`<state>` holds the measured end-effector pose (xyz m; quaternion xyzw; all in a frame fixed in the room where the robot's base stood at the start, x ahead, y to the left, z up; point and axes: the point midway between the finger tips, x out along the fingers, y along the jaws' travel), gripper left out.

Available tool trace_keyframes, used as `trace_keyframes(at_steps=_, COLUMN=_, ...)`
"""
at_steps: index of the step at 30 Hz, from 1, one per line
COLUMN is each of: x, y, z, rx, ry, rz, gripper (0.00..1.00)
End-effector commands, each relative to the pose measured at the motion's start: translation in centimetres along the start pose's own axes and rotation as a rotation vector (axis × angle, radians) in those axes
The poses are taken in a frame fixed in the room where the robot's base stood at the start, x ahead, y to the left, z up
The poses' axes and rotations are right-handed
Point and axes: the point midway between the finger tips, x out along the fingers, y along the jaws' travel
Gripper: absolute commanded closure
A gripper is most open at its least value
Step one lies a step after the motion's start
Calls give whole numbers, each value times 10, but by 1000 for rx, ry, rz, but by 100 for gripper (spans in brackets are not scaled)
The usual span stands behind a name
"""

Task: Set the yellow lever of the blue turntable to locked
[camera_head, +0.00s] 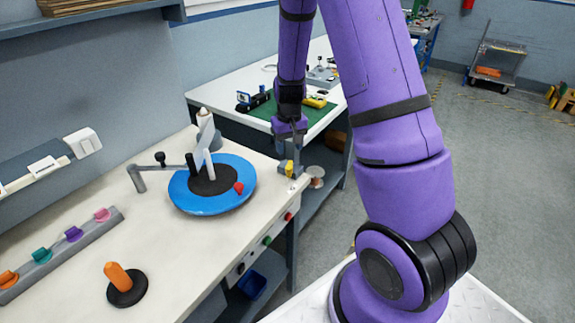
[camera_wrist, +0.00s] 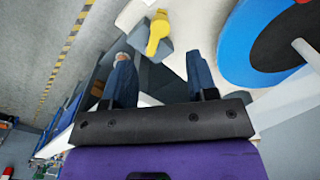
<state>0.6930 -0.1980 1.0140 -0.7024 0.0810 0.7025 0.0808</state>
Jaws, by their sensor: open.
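The blue turntable (camera_head: 183,196) sits on the workbench with a black centre, a white post and a red knob on it. Its blue rim also shows at the upper right of the wrist view (camera_wrist: 237,55). The small yellow lever (camera_head: 289,168) is on a grey block at the bench edge, right of the turntable. In the wrist view the yellow lever (camera_wrist: 157,32) lies beyond the fingertips, roughly in line with the gap between them. My gripper (camera_wrist: 160,72) is open and empty. In the head view my gripper (camera_head: 284,148) hangs just above the lever block, seemingly apart from it.
An orange-handled black base (camera_head: 125,287) and a rail of coloured knobs (camera_head: 62,250) stand at the front left of the bench. A grey arm with a black knob (camera_head: 152,168) reaches to the turntable. A second table with a green mat (camera_head: 305,118) stands behind.

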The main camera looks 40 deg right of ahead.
Motion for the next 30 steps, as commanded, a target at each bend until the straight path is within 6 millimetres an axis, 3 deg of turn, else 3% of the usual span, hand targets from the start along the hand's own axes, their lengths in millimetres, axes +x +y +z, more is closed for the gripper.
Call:
trace_keyframes(at_steps=6, x=41, y=0, z=1, rx=1, ry=-4, rz=0, gripper=47)
trace_keyframes(at_steps=12, x=69, y=0, z=0, rx=0, ry=-2, rz=0, gripper=47)
trace_keyframes(at_steps=18, x=82, y=0, z=0, rx=-1, ry=0, rz=0, gripper=47)
trace_keyframes(at_steps=27, x=83, y=-1, z=0, rx=-1, ry=1, rz=0, gripper=47)
trace_keyframes(at_steps=30, x=83, y=0, z=0, rx=-1, ry=1, rz=0, gripper=68)
